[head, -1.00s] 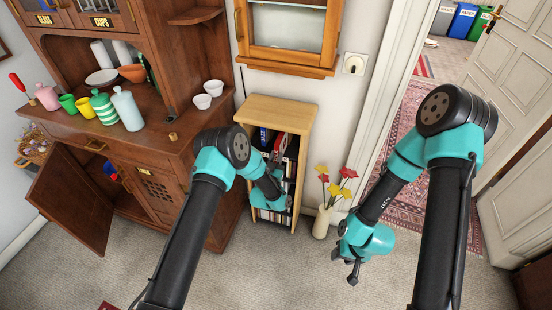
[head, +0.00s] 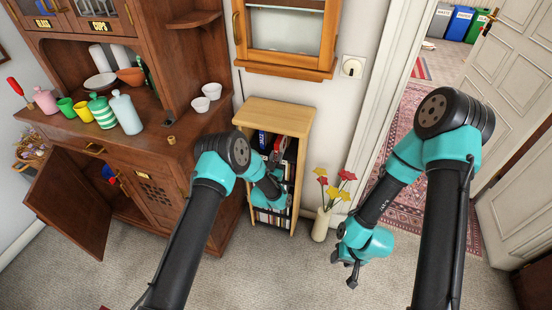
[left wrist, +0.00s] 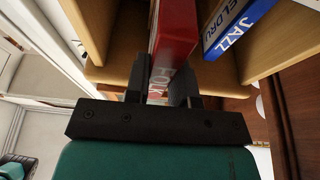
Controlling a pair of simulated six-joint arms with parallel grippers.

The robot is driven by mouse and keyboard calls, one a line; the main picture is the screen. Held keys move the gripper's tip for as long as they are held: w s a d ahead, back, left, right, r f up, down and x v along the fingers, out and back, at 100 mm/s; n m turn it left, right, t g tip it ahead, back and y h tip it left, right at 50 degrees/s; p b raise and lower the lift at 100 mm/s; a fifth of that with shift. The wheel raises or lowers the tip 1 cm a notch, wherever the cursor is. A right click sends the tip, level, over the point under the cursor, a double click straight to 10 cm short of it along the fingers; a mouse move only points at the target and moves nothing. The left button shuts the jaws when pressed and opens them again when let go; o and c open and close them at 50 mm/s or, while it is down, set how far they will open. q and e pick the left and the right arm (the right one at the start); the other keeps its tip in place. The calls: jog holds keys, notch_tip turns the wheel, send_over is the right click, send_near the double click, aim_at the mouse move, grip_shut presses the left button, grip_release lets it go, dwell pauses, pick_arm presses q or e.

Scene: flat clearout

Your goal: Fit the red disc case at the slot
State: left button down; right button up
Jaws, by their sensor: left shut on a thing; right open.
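The red disc case (left wrist: 176,38) shows in the left wrist view, gripped between the two dark fingers of my left gripper (left wrist: 160,78). The case points away from the gripper, between pale wooden shelf boards. A blue case lettered JAZZ (left wrist: 235,22) stands to its right, with a gap between. In the head view my left gripper (head: 275,160) is at the open front of the small wooden bookcase (head: 278,116); my own arm hides much of it. Whether the red case is fully seated cannot be told. My right gripper (head: 351,274) is open and empty above the carpet.
A vase of red and yellow flowers (head: 321,224) stands right of the bookcase. A dark wooden dresser (head: 205,160) with an open lower door (head: 75,200) is at the left. A wall cabinet (head: 284,70) hangs above the bookcase.

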pick_arm(q)
jog(key=shift+w+d, duration=0.4)
jog(key=shift+w, duration=0.8)
jog(key=shift+w+d, duration=0.4)
jog(key=shift+w, duration=0.8)
jog(key=shift+w+d, duration=0.4)
jog(key=shift+w, duration=0.8)
dwell(4.4)
